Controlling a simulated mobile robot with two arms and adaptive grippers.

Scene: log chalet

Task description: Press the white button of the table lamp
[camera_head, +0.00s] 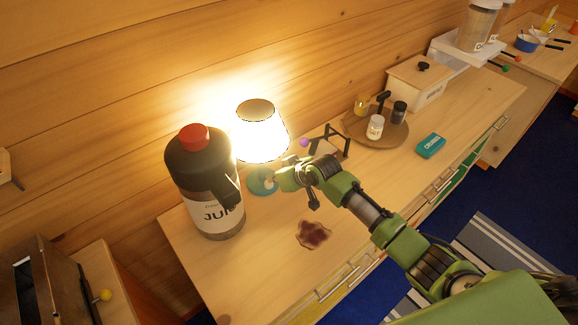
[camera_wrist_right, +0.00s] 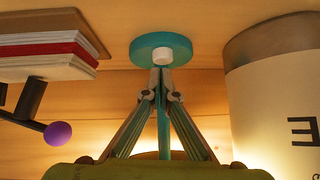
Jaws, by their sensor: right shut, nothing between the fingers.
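The table lamp is lit; its glowing shade (camera_head: 262,142) stands near the wall beside the big bottle. Its teal round base (camera_head: 260,184) rests on the wooden top, partly hidden by my right gripper (camera_head: 279,179). In the right wrist view the teal base (camera_wrist_right: 142,54) carries the white button (camera_wrist_right: 160,56). There my right gripper (camera_wrist_right: 161,73) is shut and empty, its tips right at the button's edge; I cannot tell whether they touch. My left gripper is not in view.
A large juice bottle (camera_head: 205,185) with a red cap stands close left of the lamp. A dark stand with a purple ball (camera_head: 304,143) is close right. A dark red stain (camera_head: 312,235) lies in front. A round tray (camera_head: 358,133) with jars and a teal box (camera_head: 431,146) are further right.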

